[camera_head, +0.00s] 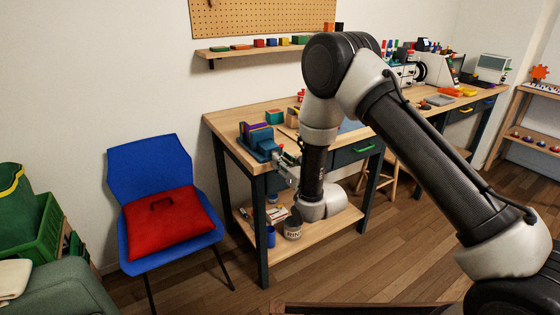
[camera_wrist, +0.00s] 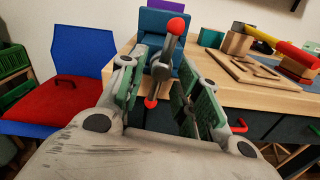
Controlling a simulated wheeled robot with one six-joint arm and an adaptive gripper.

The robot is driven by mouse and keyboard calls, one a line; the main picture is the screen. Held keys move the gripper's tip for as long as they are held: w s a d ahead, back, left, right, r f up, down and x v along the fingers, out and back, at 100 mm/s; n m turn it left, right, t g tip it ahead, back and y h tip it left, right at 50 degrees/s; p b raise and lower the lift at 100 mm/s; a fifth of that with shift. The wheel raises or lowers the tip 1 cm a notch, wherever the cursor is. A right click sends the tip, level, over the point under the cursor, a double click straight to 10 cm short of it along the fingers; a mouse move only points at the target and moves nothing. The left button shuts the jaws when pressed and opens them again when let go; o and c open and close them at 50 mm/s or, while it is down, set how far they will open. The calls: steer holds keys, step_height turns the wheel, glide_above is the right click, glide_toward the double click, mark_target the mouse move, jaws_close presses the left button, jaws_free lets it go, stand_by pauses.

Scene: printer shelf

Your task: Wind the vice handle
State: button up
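The blue vice (camera_wrist: 150,24) is mounted at the left front corner of the workbench, and it also shows in the head view (camera_head: 259,141). Its grey handle bar (camera_wrist: 164,62) has red ball ends and stands tilted, with the upper ball (camera_wrist: 176,26) to the right of the lower ball (camera_wrist: 151,103). My gripper (camera_wrist: 160,88) is open, with one green-padded finger on each side of the handle in the wrist view. I cannot tell whether either finger touches the bar. In the head view my gripper is small beside the vice and the handle is hard to make out.
The workbench (camera_head: 228,123) has a lower shelf holding a tin (camera_head: 293,228) and a blue cup (camera_head: 270,236). A blue chair (camera_head: 140,160) with a red cushion (camera_head: 167,218) stands left of it.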

steer(key=v, duration=1)
